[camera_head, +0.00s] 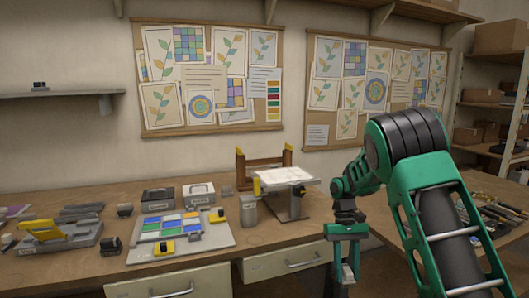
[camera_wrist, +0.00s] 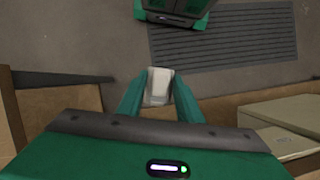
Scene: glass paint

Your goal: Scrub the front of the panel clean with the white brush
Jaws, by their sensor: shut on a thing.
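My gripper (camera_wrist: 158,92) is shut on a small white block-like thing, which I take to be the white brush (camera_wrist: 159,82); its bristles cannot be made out. In the head view my gripper (camera_head: 346,272) hangs in front of the table's front edge, right of the drawers. A panel of blue, green, white and yellow panes (camera_head: 172,224) lies on a grey board at the table's front left, well apart from my gripper. A pale slab (camera_head: 288,174) with a yellow clamp stands on a metal stand; I cannot tell which of the two is the task's panel.
A metal cup (camera_head: 249,210) stands left of the stand, with a wooden rack (camera_head: 263,164) behind. Small boxes (camera_head: 198,190) and a grey tool with a yellow part (camera_head: 55,235) are further left. Loose tools (camera_head: 500,215) lie at the right. The table front between is clear.

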